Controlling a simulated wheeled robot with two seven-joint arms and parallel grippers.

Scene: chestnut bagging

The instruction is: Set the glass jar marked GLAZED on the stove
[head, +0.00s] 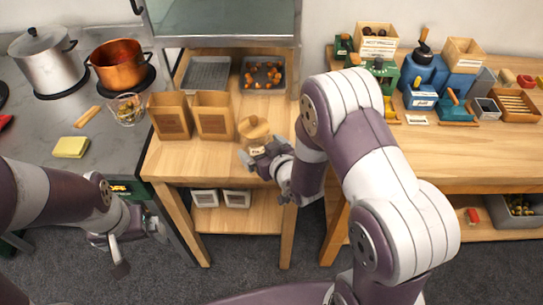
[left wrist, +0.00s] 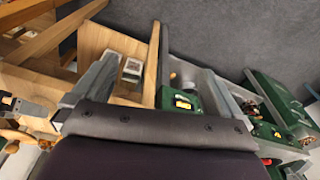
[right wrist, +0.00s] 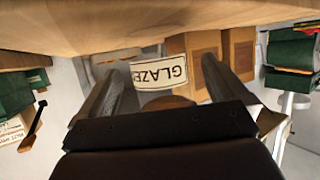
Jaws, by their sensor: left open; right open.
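The glass jar marked GLAZED (head: 260,148) has a round wooden lid and stands on the middle wooden table. In the right wrist view its label (right wrist: 160,73) shows upside down, partly cut off, between the two fingers. My right gripper (head: 262,162) is open with its fingers on either side of the jar; I cannot tell whether they touch it. The stove (head: 76,112) is the grey counter at left, with a steel pot (head: 45,65) and a copper pot (head: 119,66) on its burners. My left gripper (head: 138,245) is open and empty, low before the stove front.
A glass bowl (head: 127,110), a yellow sponge (head: 71,147) and a wooden piece (head: 87,116) lie on the counter. A tray of chestnuts (head: 263,76) is behind. The counter's front middle has free room.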

